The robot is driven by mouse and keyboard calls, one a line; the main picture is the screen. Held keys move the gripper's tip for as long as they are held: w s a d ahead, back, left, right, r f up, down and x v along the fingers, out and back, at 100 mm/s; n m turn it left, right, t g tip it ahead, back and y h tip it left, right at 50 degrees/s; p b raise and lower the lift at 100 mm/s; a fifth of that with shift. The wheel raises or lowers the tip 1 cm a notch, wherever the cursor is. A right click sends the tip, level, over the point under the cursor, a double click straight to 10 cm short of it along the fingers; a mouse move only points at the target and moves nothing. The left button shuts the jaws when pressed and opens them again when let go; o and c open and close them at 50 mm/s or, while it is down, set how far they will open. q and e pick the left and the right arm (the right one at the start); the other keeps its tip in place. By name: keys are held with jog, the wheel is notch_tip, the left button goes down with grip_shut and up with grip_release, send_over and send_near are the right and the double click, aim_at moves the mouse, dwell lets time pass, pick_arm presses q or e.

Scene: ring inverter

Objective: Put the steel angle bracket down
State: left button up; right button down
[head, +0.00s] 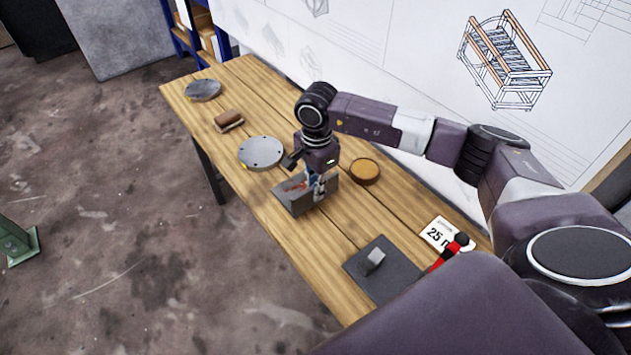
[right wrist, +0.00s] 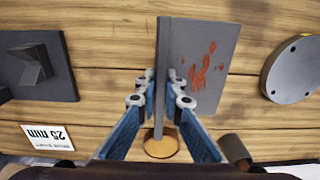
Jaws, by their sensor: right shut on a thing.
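The steel angle bracket (head: 292,197) is a grey L-shaped piece with red marks on one face, over the middle of the wooden table. My right gripper (head: 318,188) is shut on it from above. In the right wrist view, the two blue fingers (right wrist: 161,88) close on its upright plate, and its red-marked flange (right wrist: 205,65) spreads to the right. I cannot tell whether its lower edge touches the table. My left gripper is not in view.
A steel disc (head: 261,153) and a round tan-topped tin (head: 365,171) flank the bracket. A brown block (head: 229,120) and another disc (head: 203,90) lie farther back. A dark plate with a grey block (head: 385,284), a "25 mm" card (head: 438,232) and a red-black tool (head: 450,252) are nearer.

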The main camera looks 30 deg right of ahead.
jog(key=shift+w+a+f, duration=0.1)
jog(key=shift+f, duration=0.15)
notch_tip(320, 180, down, 3)
jog(key=shift+w+f, duration=0.1)
jog(key=c, duration=2.3)
grip_release()
jog(key=shift+s+f, duration=0.25)
jog(key=shift+s, duration=0.05)
jog(key=shift+o, duration=1.1)
jog(key=shift+s+r, duration=0.1)
jog(key=shift+r, duration=0.45)
notch_tip(320, 180, up, 11)
jog(key=shift+r+b, duration=0.1)
jog(key=shift+b, duration=0.7)
